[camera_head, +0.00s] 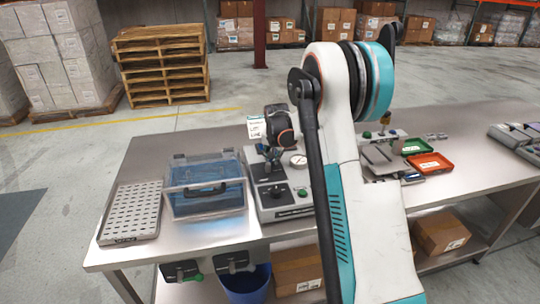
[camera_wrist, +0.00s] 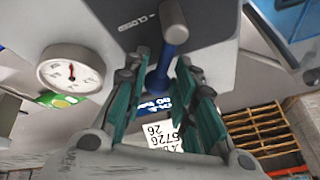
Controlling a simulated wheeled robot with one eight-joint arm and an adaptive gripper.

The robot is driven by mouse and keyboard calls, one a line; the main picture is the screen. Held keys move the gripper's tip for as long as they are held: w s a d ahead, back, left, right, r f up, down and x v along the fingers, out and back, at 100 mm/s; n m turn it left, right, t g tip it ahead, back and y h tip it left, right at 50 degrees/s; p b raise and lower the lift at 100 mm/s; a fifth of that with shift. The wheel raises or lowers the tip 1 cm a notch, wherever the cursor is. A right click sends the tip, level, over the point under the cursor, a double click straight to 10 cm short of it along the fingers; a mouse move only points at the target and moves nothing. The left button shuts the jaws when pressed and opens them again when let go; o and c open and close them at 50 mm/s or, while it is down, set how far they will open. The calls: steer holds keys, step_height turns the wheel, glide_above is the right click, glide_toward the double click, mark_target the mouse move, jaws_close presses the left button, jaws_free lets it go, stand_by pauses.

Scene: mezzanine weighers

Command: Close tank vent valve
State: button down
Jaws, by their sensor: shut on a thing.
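In the wrist view the tank vent valve's blue lever (camera_wrist: 173,38) stands out from a dark plate (camera_wrist: 120,20) marked "CLOSED", which reads upside down. My gripper (camera_wrist: 162,68) has its teal fingers on both sides of the lever and is shut on it. Which way the lever points against the label is hard to tell. The lever is hidden there behind my gripper and wrist.
A round dial gauge (camera_wrist: 71,70) is close beside my gripper.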

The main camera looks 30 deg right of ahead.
mark_target(285, 168)
steer(key=m, duration=0.2)
steer(key=s+m+h, duration=0.1)
steer(key=shift+d+g, duration=0.25)
steer(key=shift+g, duration=0.05)
steer(key=m, duration=0.1)
steer(key=s+m+g+h, duration=0.1)
steer(key=m, duration=0.1)
steer(key=shift+s+d+m, duration=0.15)
steer(key=shift+s+m, duration=0.05)
steer(key=shift+m, duration=0.1)
steer(key=shift+s+m+g+h, duration=0.25)
steer(key=shift+s+m+g, duration=0.3)
steer(key=shift+m, duration=0.65)
steer(key=shift+s+m+g+h, duration=0.25)
steer(key=shift+s+m+g, duration=0.25)
steer(key=shift+m, duration=0.7)
steer(key=c, duration=1.4)
jaws_free()
steer(key=v, duration=1.2)
steer(key=shift+w, duration=0.1)
